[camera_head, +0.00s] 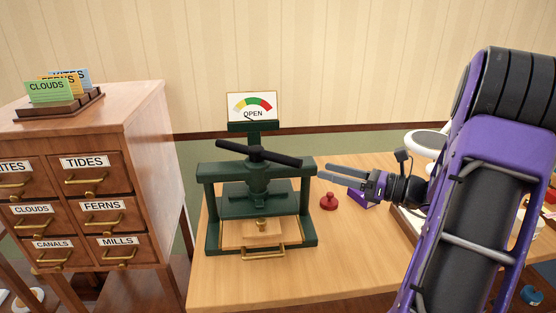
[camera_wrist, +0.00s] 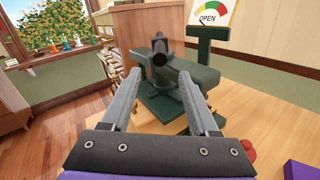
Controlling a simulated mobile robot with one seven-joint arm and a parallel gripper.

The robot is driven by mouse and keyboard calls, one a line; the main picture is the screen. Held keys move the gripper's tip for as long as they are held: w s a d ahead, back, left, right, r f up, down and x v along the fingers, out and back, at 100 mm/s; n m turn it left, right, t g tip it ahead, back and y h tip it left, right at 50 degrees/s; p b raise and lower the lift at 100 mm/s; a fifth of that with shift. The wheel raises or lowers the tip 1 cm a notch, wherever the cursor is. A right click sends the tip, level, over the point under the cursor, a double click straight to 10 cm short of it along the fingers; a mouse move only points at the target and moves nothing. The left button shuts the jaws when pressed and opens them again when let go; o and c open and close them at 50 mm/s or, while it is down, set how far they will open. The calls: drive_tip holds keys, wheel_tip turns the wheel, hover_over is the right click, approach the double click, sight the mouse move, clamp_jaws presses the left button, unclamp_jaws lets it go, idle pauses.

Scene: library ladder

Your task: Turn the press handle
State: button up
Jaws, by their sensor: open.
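The green press (camera_head: 261,202) stands on the wooden table, and its black bar handle (camera_head: 258,152) lies across the top of the screw, running from upper left to lower right. The gauge sign (camera_head: 252,107) behind it reads OPEN. My gripper (camera_head: 334,187) is to the right of the press, apart from it, pointing left, open and empty. In the wrist view the handle (camera_wrist: 160,48) shows end-on, ahead of and between my gripper's open fingers (camera_wrist: 162,84). The press frame (camera_wrist: 180,85) is below it. A wooden block with a brass knob (camera_head: 262,231) sits in the press.
A red knobbed piece (camera_head: 329,201) and a purple object (camera_head: 362,200) stand on the table (camera_head: 300,270) near my gripper. A labelled drawer cabinet (camera_head: 100,190) is left of the press. The table's front is clear.

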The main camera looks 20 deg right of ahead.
sight(263, 154)
drive_tip(key=b+x, duration=0.1)
drive_tip(key=x, duration=1.3)
drive_tip(key=shift+w+a, duration=0.15)
drive_tip(key=shift+w, duration=0.1)
clamp_jaws()
idle(0.7)
